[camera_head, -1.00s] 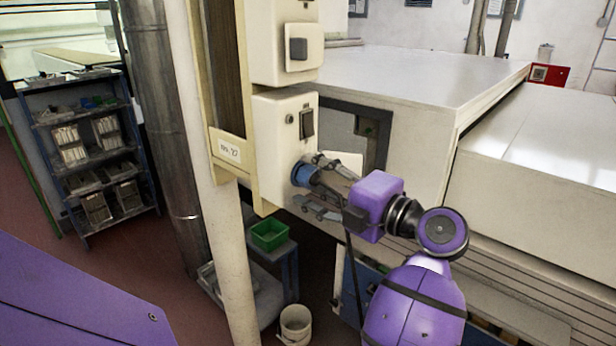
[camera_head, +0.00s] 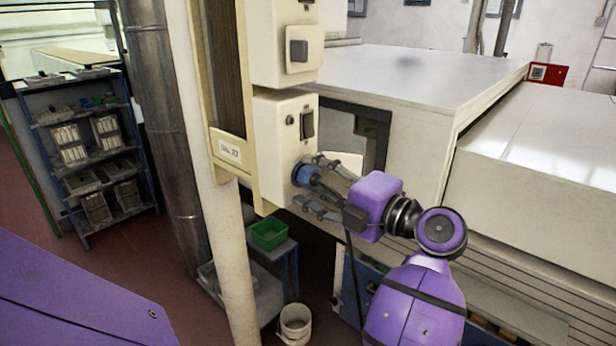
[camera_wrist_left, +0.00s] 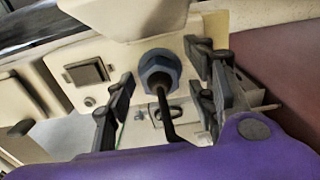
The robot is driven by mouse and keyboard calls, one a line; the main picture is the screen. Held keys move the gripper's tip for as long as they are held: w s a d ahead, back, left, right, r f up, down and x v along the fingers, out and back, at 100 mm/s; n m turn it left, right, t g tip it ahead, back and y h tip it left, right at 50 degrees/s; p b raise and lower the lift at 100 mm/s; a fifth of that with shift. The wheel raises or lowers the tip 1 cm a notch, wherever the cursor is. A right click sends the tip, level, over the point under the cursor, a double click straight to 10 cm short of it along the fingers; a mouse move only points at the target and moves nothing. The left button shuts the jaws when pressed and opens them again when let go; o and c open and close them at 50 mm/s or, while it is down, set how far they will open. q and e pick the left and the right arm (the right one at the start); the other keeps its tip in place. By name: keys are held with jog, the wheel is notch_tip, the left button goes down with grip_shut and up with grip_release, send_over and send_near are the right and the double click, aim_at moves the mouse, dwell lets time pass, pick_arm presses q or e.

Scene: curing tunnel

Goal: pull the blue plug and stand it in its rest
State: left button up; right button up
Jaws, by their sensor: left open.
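The blue plug (camera_head: 303,174) sits in the lower cream socket box (camera_head: 270,150) on the post. In the left wrist view the plug (camera_wrist_left: 159,70) is a blue ringed body with a black cable (camera_wrist_left: 164,112) running from it toward the camera. My left gripper (camera_head: 318,184) is open, its fingers on either side of the plug and cable, pointing at the box. In the left wrist view its fingers (camera_wrist_left: 160,95) stand apart from the plug, with gaps on both sides. My right gripper is not in view. I cannot make out the rest.
An upper cream box (camera_head: 287,40) with a grey switch is above. A large cream machine housing (camera_head: 420,75) stands right behind my arm. A green bin (camera_head: 269,235) on a small table and a white bucket (camera_head: 295,325) are below. A shelf rack (camera_head: 85,150) stands at left.

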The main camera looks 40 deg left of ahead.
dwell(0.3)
pick_arm(q)
grip_shut()
dwell(0.3)
jog(key=d, duration=0.6)
jog(key=shift+s, duration=0.2)
dwell(0.8)
dwell(0.6)
